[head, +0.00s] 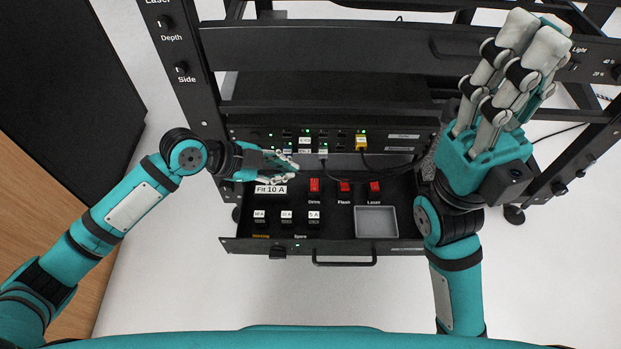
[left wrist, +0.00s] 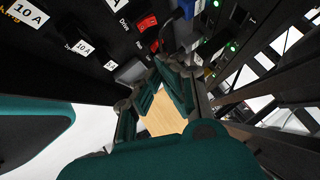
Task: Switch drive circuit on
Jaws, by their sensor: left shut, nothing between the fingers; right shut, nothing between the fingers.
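The red Drive switch (head: 314,185) sits in the open drawer, left of the red Flash switch (head: 345,186) and the red Laser switch (head: 375,187). Whether it is on or off cannot be told. In the left wrist view a red switch (left wrist: 147,23) shows beside a label reading Drive. My left gripper (head: 291,170) is shut and empty, up and left of the Drive switch, over the drawer's back part; its fingers also show in the left wrist view (left wrist: 165,85). My right gripper (head: 538,40) is shut and empty, raised high at the right, away from the drawer.
The black drawer (head: 240,245) holds a "Fit 10 A" label (head: 271,189), several fuse blocks (head: 286,217) and a grey tray (head: 376,207). Behind it is a panel (head: 390,131) with green lights and plugged cables. Rack posts stand at both sides. The floor in front is clear.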

